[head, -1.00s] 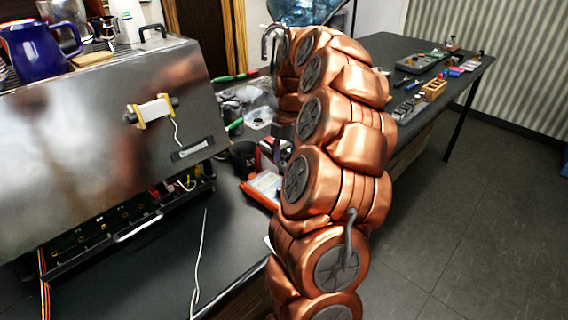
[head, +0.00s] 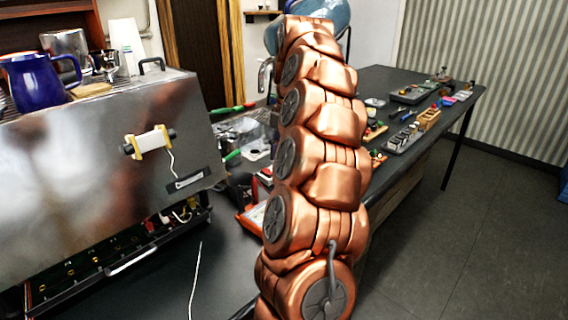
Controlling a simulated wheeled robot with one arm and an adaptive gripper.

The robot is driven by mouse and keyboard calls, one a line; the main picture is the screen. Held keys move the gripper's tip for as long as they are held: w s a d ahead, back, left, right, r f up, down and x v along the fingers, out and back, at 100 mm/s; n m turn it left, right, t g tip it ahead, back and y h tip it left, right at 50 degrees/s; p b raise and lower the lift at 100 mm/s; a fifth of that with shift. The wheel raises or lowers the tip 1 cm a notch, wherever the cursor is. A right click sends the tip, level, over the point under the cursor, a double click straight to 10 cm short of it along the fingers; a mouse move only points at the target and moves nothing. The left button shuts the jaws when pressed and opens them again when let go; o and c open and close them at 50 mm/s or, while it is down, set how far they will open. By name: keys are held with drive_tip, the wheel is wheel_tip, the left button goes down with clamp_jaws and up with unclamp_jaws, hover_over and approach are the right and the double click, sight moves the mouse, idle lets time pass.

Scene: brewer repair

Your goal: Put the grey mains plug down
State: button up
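I cannot make out the grey mains plug in this view. A thin white cord (head: 196,285) lies on the dark bench at the lower left and runs out of the bottom of the picture; its ends are not clear. The metal-cased brewer (head: 95,130) stands at the left, with its lower front open over a circuit board and wires. My copper-coloured arm rises through the middle and reaches away from me. My gripper is hidden behind the arm or out of the picture, so its state and anything in it do not show.
A blue mug (head: 40,82) stands on top of the brewer. Red and green-handled tools and a clear tray (head: 255,150) lie on the bench behind it. The far dark table (head: 400,82) holds small parts along its right edge, with bare room towards its back. Open floor lies at the right.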

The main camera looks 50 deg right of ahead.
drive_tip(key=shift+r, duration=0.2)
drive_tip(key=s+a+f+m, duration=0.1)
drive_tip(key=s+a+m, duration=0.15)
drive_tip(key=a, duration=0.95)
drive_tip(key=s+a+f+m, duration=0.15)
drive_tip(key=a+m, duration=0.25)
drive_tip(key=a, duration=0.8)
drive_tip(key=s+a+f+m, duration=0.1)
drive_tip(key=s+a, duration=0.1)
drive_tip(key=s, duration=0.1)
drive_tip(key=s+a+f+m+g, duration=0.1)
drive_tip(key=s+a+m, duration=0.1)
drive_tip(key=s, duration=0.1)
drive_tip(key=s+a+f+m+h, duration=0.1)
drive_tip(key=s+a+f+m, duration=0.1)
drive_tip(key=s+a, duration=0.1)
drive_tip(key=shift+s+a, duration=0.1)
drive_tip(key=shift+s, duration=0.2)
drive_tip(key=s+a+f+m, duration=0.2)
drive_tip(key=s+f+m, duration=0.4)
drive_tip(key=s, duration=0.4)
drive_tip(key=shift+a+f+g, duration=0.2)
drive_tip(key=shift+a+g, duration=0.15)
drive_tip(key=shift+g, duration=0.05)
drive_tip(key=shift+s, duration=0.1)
